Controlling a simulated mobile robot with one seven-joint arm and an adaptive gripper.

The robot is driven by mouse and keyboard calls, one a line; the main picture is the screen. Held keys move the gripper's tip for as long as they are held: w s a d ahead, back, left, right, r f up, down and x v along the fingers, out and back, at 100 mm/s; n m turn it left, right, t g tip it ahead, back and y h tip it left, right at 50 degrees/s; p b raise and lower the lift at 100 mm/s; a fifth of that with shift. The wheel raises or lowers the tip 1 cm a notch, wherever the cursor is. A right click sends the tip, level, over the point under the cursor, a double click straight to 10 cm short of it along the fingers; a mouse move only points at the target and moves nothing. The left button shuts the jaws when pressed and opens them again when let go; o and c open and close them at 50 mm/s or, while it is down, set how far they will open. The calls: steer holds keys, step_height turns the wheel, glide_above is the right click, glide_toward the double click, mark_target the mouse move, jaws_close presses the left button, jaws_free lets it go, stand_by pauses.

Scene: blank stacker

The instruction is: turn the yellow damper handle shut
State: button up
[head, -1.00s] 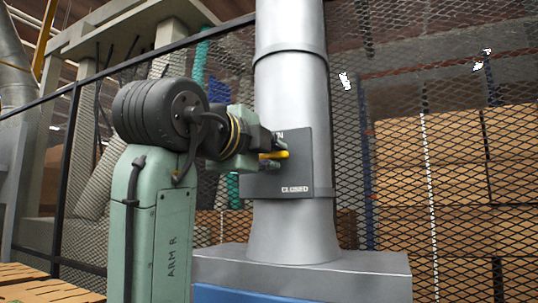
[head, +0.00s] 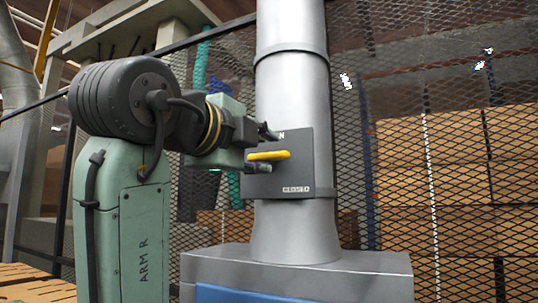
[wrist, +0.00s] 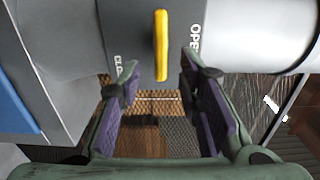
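The yellow damper handle (head: 268,155) lies about level across a dark plate (head: 300,165) on the grey duct, reaching left from the plate's middle. The plate reads CLOSED at its bottom; the upper label is mostly covered, with an N showing. My gripper (head: 268,151) is at the plate's left side, one finger above the handle and one below. In the wrist view the handle (wrist: 161,45) stands between and beyond the spread fingers of my gripper (wrist: 158,82), with a gap on each side. The gripper is open and holds nothing.
The grey duct (head: 293,90) rises from a wide grey base (head: 345,262) with a blue front. A mesh fence (head: 430,150) stands behind it, with stacked cardboard boxes (head: 445,225) beyond. A slatted wooden surface (head: 35,285) is at lower left.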

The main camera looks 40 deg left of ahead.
steer(key=v, duration=0.8)
stand_by(0.4)
